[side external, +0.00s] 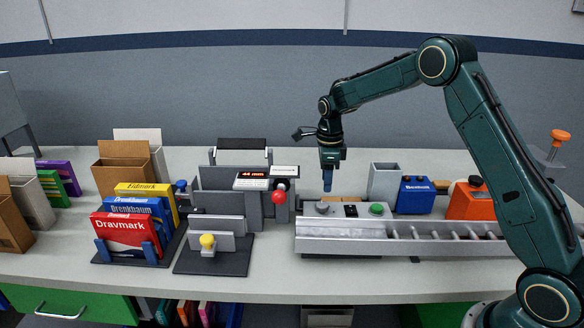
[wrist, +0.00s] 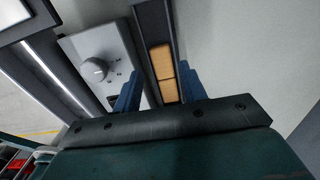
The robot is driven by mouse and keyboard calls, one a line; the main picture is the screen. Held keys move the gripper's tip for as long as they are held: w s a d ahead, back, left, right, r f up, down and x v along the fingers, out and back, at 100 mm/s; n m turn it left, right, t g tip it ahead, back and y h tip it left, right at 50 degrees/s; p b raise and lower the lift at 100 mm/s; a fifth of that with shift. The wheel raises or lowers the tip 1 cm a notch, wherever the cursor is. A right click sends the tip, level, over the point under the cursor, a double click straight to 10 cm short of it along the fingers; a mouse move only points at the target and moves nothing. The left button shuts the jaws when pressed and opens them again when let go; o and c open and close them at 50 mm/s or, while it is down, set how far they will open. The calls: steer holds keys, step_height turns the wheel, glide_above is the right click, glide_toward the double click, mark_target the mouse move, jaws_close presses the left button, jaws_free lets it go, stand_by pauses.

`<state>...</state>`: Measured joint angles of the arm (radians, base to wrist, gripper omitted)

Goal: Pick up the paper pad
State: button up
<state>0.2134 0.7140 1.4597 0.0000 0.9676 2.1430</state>
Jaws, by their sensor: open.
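I cannot pick out a paper pad with certainty in either view. My gripper (side external: 327,184) hangs pointing down above the back of the grey machine with the roller track. In the wrist view its two blue fingers (wrist: 160,92) stand apart with a gap between them. Two tan blocks (wrist: 162,72) lie end to end in a dark channel, seen beyond the gap; I cannot tell what they are. My gripper holds nothing that I can see.
The grey machine (side external: 345,228) has a green button (side external: 376,209) and a knob (wrist: 94,70). A grey bin (side external: 383,181), a blue box (side external: 416,195) and an orange box (side external: 470,202) stand behind the track. Boxes including a red one (side external: 124,233) stand at left.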

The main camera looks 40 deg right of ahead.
mark_target(326, 199)
steer(key=shift+f, duration=0.45)
steer(key=shift+f, duration=2.6)
steer(key=c, duration=0.7)
